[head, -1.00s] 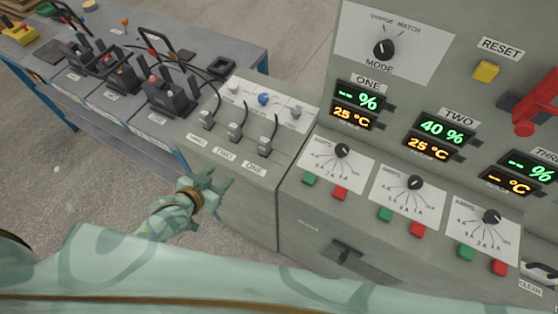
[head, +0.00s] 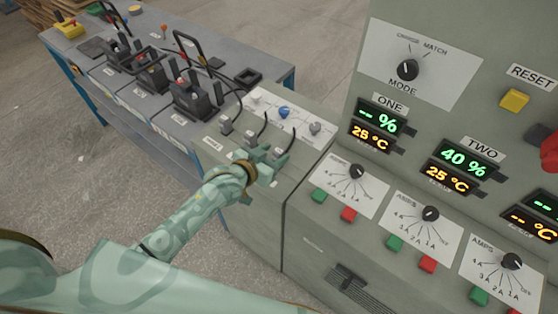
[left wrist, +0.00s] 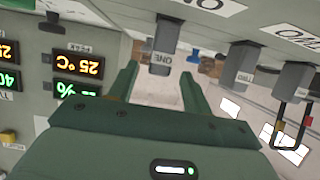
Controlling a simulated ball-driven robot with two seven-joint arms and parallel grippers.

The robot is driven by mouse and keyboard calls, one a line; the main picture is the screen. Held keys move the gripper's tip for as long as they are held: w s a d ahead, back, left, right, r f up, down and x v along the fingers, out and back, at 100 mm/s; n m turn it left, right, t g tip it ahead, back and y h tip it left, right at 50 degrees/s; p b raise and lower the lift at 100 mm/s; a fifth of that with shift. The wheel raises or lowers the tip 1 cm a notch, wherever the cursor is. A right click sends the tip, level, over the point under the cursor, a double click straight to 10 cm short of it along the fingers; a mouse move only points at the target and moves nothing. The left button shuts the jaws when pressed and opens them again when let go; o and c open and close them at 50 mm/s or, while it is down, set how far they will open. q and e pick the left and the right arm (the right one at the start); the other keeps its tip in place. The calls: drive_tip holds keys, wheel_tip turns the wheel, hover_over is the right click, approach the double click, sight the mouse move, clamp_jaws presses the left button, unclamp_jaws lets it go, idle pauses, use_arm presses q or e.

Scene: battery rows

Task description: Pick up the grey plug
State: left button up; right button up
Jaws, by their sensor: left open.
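Several grey plugs with black cords stand in a row on the sloping top of the grey cabinet. The left one (head: 225,126) shows clearly in the head view; the others are partly behind my left gripper (head: 270,163). In the left wrist view, a grey plug (left wrist: 163,42) marked ONE lies just beyond the open fingers of my left gripper (left wrist: 160,88), roughly between their tips. Another plug (left wrist: 242,60) marked TWO and a further grey plug (left wrist: 293,78) are to its right. The fingers hold nothing. My right gripper is not in view.
A white card with white, blue (head: 284,112) and grey (head: 315,128) knobs lies behind the plugs. The tall panel (head: 440,90) with displays and dials rises at the right. A bench (head: 150,85) with black battery holders and handles stands at the left.

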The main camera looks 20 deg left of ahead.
sight(278, 151)
use_arm(q)
drive_tip(key=b+x, duration=0.1)
drive_tip(key=x, duration=0.3)
drive_tip(key=shift+w+d+f, duration=0.1)
drive_tip(key=shift+w+d, duration=0.1)
clamp_jaws()
